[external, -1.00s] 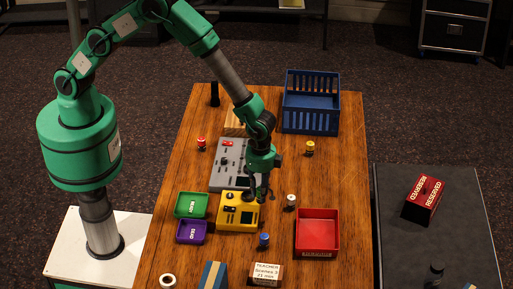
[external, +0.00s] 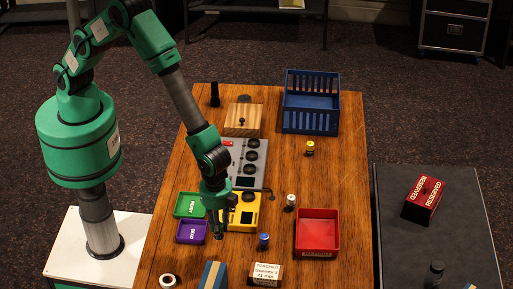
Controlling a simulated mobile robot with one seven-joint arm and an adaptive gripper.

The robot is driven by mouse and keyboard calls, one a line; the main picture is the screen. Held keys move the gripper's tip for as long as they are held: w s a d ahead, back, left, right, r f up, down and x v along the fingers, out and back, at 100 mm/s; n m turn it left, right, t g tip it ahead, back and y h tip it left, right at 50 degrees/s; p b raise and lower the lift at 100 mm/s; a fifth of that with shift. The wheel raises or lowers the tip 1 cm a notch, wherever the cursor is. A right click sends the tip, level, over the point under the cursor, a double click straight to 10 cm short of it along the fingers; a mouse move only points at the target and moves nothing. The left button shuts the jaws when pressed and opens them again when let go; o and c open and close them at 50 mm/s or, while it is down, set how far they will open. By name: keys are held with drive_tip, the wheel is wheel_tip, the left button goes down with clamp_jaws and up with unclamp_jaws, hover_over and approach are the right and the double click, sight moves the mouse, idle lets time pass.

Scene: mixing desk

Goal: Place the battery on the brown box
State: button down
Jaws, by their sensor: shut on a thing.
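My gripper (external: 218,230) points down at the front left of the wooden table, just right of the purple tray and by the yellow device's left front. It is shut on a small dark thing, apparently the battery, mostly hidden by the fingers. A light-brown wooden box (external: 243,120) with a small dark knob or hole on top stands at the back of the table. A smaller brown box with a white label (external: 267,273) lies at the front edge. Other small cylinders stand upright: yellow-topped (external: 309,148), white (external: 290,202) and blue (external: 264,241).
The green tray (external: 188,203) and purple tray (external: 191,232) are at left. The yellow device (external: 243,219), grey mixer (external: 252,160), red tray (external: 317,213) and blue crate (external: 310,127) crowd the table (external: 345,170). The right-centre strip is fairly clear.

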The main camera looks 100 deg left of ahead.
drive_tip(key=shift+w, duration=0.1)
hover_over(257, 270)
drive_tip(key=shift+f+p, duration=0.45)
drive_tip(key=shift+f, duration=0.35)
idle(0.3)
drive_tip(key=shift+f, duration=1.7)
drive_tip(key=shift+f, duration=0.15)
drive_tip(key=c, duration=1.5)
unclamp_jaws()
drive_tip(key=shift+o, duration=0.2)
